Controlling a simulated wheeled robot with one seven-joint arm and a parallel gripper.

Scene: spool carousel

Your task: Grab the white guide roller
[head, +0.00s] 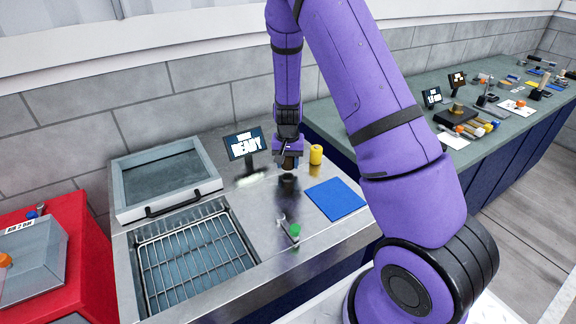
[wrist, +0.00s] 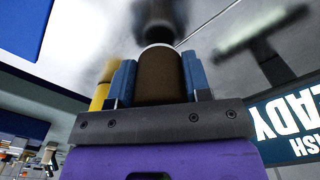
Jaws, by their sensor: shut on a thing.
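My gripper (head: 289,163) is above the steel counter in the head view. In the wrist view its two blue fingers (wrist: 158,80) are shut on a brown cylinder (wrist: 159,78) with a thin pale rim at its far end. In the head view the held cylinder shows only as a small dark shape under the jaws. A dark round shape (head: 288,183) lies below it on the counter; I cannot tell whether it is an object or a reflection. I see no plainly white roller in either view.
A yellow cylinder (head: 316,154) stands close to the right of my gripper. A display (head: 247,145) reading READY stands to the left. A blue mat (head: 336,199), a green-topped item (head: 295,231), a wire rack (head: 195,257) and a grey lidded box (head: 168,181) are around it.

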